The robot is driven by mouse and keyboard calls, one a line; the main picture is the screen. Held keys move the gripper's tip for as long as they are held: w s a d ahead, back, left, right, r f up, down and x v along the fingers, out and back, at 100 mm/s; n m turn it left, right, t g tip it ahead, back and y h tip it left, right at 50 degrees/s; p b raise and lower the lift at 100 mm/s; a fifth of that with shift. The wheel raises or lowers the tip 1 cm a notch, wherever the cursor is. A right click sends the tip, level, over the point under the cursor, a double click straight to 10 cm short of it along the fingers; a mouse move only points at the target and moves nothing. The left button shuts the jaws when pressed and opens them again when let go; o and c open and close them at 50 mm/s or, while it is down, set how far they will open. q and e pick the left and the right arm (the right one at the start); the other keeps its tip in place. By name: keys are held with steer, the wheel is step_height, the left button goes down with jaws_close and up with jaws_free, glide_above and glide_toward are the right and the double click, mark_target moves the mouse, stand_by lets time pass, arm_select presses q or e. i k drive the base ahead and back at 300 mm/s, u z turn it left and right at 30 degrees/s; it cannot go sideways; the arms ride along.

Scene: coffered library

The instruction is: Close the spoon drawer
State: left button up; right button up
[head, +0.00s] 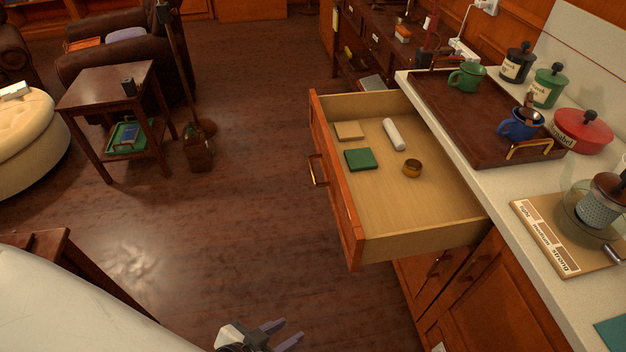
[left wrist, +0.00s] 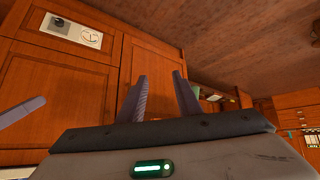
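The drawer (head: 420,243) is pulled far out of the wooden cabinet under the counter. Its front panel (head: 335,185) faces left and carries a brass handle (head: 317,170). Inside lie a green square (head: 360,159), a tan square (head: 349,131), a white cylinder (head: 394,134) and a small brass cup or ring (head: 412,168); no spoon shows. My left gripper (head: 287,334) is at the bottom edge, below and in front of the drawer, clear of it. In the left wrist view its fingers (left wrist: 160,95) are apart with nothing between. A similar grey finger (left wrist: 20,112) shows at that view's left edge.
The counter (head: 480,178) holds a dark tray (head: 470,125) with mugs, canisters, a red pot (head: 582,131) and a glass press on a board (head: 545,235). Cabinet doors (head: 505,290) are below. Open floor lies left of the drawer; a side table (head: 105,88) stands beyond.

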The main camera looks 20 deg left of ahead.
mark_target(381, 214)
steer(key=u, duration=0.75)
steer(key=i, duration=0.45)
steer(key=z, duration=1.15)
steer(key=k, duration=0.45)
steer(key=u, duration=0.55)
steer(key=i, duration=0.4)
steer(key=z, duration=0.1)
